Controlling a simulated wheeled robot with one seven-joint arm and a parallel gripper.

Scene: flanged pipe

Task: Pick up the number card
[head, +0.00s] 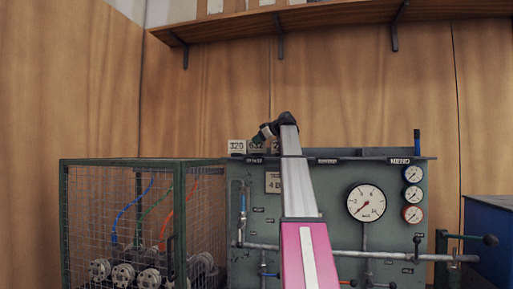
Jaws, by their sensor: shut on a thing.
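Several small white number cards stand in a row on the top ledge of the green panel (330,172). The leftmost card (237,146) reads 320. The card beside it (256,147) is partly covered by my gripper (258,139), and its number is not clear. Another card (275,147) is mostly hidden behind my arm. My gripper is at the upper edge of the middle card and shut on it. The fingers are small and dark here, and their exact grip is hard to make out.
A wire mesh cage (140,225) with hoses and valves stands at the left. The panel carries a large gauge (366,202), small gauges and a pipe (340,251). A wooden shelf (330,16) hangs above.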

